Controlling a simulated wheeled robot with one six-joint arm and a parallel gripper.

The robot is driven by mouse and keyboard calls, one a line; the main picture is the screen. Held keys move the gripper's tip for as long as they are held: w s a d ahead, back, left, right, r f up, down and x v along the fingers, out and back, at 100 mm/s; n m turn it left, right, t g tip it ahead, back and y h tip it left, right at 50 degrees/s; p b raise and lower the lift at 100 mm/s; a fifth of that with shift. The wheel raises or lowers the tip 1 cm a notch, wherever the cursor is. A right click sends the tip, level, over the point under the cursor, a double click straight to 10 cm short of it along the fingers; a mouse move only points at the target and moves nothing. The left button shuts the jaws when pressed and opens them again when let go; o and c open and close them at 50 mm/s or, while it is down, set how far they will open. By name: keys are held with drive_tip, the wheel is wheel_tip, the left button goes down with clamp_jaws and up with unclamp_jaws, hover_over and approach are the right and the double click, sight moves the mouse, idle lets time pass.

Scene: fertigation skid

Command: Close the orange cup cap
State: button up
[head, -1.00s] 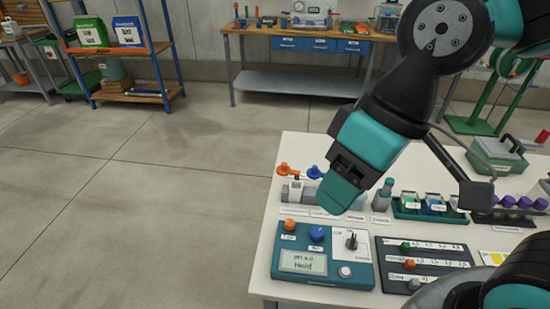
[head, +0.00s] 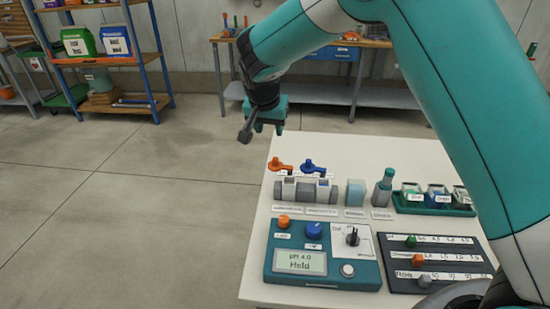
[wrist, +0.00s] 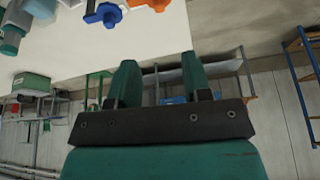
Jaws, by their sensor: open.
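Several orange parts show, and I cannot tell for sure which is the cup cap. An orange lever-like piece (head: 280,164) sits on the left end of a grey-and-white double fitting (head: 306,190), left of a blue one (head: 314,165). In the wrist view the orange piece (wrist: 152,4) is cut by the top edge. A round orange knob (head: 284,221) is on the teal pH box. My gripper (head: 268,127) points down beyond the table's far left corner, apart from these. Its two fingers (wrist: 160,78) are open and empty.
The teal pH box (head: 325,281) and a dark slider panel (head: 437,280) lie at the front. A pale block (head: 355,193), a grey bottle (head: 383,190) and a green tray (head: 432,210) stand right of the fitting. The white table's (head: 345,150) back is clear.

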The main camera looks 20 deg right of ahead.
sight(275, 158)
drive_tip(key=p+x, duration=0.2)
drive_tip(key=x, duration=1.2)
drive_tip(key=shift+f, duration=0.3)
drive_tip(key=shift+a, duration=0.1)
clamp_jaws()
